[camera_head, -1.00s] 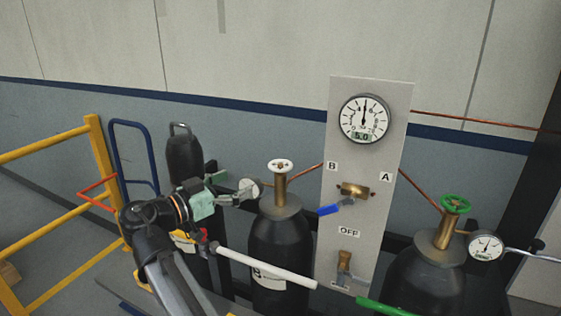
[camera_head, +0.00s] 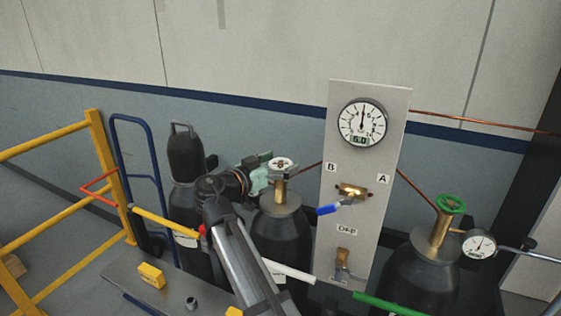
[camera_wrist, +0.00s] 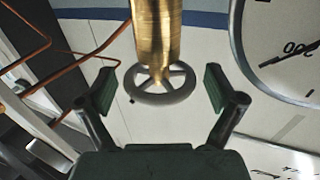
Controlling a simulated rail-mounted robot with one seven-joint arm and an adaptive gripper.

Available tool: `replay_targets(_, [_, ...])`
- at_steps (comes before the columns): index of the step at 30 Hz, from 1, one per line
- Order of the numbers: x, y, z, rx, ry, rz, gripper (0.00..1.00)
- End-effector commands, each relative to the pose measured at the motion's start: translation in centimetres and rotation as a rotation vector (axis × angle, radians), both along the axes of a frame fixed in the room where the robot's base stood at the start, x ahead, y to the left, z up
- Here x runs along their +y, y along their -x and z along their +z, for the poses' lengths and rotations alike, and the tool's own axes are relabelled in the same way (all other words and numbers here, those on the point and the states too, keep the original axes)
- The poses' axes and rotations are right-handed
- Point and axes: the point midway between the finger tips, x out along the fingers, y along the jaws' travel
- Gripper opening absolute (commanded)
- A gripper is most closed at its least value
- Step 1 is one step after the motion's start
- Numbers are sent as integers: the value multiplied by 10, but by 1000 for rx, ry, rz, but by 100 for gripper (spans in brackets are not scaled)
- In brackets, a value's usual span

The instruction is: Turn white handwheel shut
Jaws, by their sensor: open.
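The white handwheel (camera_head: 282,163) sits on top of the brass valve (camera_head: 279,187) of the middle black cylinder (camera_head: 282,233). My gripper (camera_head: 273,174) is beside the wheel on its left in the head view, partly overlapping it. In the wrist view the wheel's ring (camera_wrist: 160,97) with its spokes lies between the two fingers of my gripper (camera_wrist: 158,90). The fingers are open, with a gap on each side of the rim. The brass stem (camera_wrist: 157,35) extends from the wheel to the top of that view.
A dial gauge (camera_wrist: 285,50) is close to the right finger in the wrist view. The panel (camera_head: 386,215) with a gauge and a blue-handled valve (camera_head: 328,209) stands to the right. A green handwheel (camera_head: 451,204) tops the right cylinder. A yellow railing (camera_head: 102,165) is at left.

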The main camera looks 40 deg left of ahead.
Motion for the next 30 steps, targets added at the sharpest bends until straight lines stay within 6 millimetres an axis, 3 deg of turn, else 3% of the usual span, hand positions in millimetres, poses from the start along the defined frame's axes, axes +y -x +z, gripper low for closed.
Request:
replay_targets(7, [0, -1, 0, 0, 0, 0, 92])
replay_targets(12, [0, 0, 0, 0, 0, 0, 32])
replay_targets(22, [3, -2, -4, -1, 0, -41, 32])
replay_targets(30, [6, -4, -5, -2, 0, -243, 32])
